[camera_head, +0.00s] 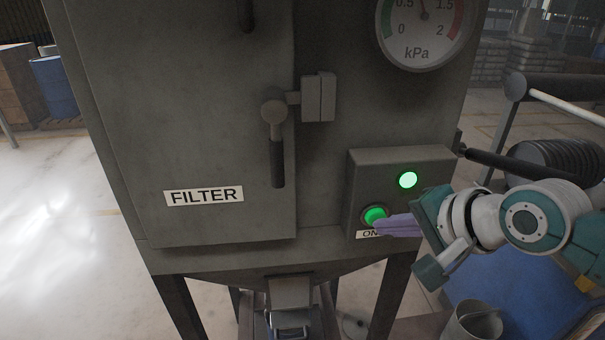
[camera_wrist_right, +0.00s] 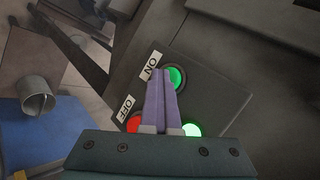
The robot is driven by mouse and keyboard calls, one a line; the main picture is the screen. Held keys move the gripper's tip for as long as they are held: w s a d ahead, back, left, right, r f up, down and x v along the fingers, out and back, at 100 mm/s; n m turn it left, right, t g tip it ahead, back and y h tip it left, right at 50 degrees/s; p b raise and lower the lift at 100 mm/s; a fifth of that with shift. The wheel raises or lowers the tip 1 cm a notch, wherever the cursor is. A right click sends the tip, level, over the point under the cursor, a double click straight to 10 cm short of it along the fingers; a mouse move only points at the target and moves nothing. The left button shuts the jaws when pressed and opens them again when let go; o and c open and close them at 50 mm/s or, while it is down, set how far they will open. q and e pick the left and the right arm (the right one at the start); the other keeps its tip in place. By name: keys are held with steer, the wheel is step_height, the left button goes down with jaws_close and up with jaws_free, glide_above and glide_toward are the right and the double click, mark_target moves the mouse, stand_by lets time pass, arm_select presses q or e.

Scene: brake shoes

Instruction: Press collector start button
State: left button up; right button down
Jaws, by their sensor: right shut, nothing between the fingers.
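The grey dust collector cabinet (camera_head: 200,120) fills the middle of the head view. On its control box (camera_head: 420,160) are a lit green lamp (camera_head: 407,180) and the green start button (camera_head: 375,215), with an ON label partly covered below it. My right gripper (camera_head: 383,226) is shut and empty, its purple fingertips at the green button's lower right edge. The wrist view shows the fingers (camera_wrist_right: 157,78) beside the green button (camera_wrist_right: 176,77), the red OFF button (camera_wrist_right: 134,123) and the lit lamp (camera_wrist_right: 191,129). I cannot tell whether the tips touch the button. My left gripper is not in view.
A door handle (camera_head: 275,140) and FILTER label (camera_head: 204,195) are on the cabinet door. A pressure gauge (camera_head: 424,25) is above. A metal bucket (camera_head: 472,322) stands low right near a blue surface (camera_head: 500,290). Open floor (camera_head: 50,220) lies at left.

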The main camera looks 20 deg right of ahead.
steer(key=shift+w+r, duration=0.1)
steer(key=shift+r, duration=0.05)
steer(key=s+a+p, duration=0.1)
steer(key=s+p, duration=0.3)
steer(key=s, duration=0.2)
steer(key=shift+a+p, duration=0.25)
steer(key=shift+p, duration=0.05)
stand_by(0.4)
steer(key=s+a+r+n+g+p, duration=0.3)
steer(key=s+r+n, duration=0.4)
steer(key=s+n, duration=0.1)
steer(key=s+a+r+n+g+h+p, duration=0.1)
steer(key=s+a+r+n+g+p, duration=0.2)
steer(key=s+r+n, duration=0.4)
steer(key=s, duration=0.3)
steer(key=shift+a+n, duration=0.15)
steer(key=shift+n, duration=0.25)
steer(key=shift+r, duration=0.1)
